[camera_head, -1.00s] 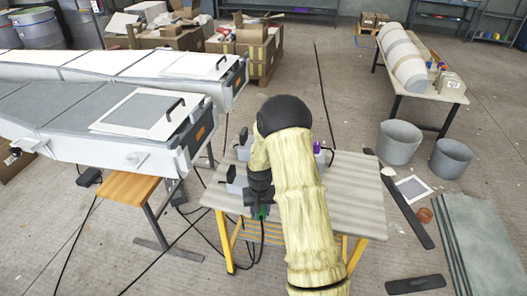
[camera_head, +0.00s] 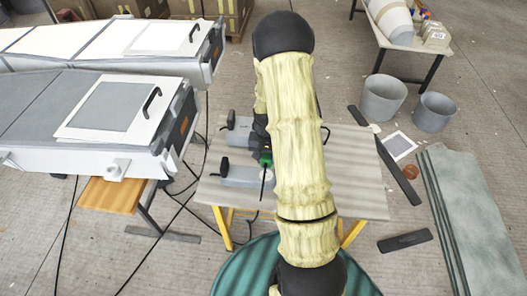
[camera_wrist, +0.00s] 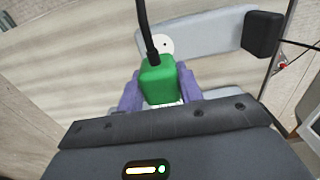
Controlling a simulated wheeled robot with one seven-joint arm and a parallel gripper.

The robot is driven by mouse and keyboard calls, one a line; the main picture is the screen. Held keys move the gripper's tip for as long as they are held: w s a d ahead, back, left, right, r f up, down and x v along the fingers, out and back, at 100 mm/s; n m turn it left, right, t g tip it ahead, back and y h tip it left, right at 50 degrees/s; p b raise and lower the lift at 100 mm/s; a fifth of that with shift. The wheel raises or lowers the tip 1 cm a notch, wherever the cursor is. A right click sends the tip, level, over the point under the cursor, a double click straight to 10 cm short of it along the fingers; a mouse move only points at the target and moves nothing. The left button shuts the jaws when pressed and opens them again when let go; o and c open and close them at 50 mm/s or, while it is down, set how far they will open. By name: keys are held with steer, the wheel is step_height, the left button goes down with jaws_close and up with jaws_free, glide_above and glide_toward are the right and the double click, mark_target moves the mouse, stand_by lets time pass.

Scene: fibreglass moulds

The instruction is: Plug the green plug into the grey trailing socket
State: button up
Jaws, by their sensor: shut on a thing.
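My gripper (camera_wrist: 159,78) is shut on the green plug (camera_wrist: 158,84), with a purple finger on each side and the black cord rising away from it. In the head view the green plug (camera_head: 265,160) shows below my gripper (camera_head: 263,152), beside the near grey trailing socket (camera_head: 247,177). In the wrist view a light grey block (camera_wrist: 215,38) with a white round outlet lies beyond the plug, and a black plug sits at its right end. The cord partly hides that outlet. The plug appears apart from it; its height above it I cannot tell.
A second grey socket block (camera_head: 241,131) lies farther back on the slatted table (camera_head: 350,160), partly behind my arm. The white moulds (camera_head: 110,115) stand at the left. Two grey buckets (camera_head: 384,98) and long boards (camera_head: 460,210) are at the right. Cables trail on the floor.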

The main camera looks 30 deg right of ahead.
mark_target(266, 176)
steer(key=shift+f+b, duration=2.3)
steer(key=shift+f, duration=0.65)
steer(key=shift+s+f, duration=0.1)
steer(key=shift+f, duration=0.45)
stand_by(0.9)
steer(key=o, duration=1)
step_height(266, 176, up, 18)
steer(key=shift+f, duration=0.25)
steer(key=shift+a, duration=0.1)
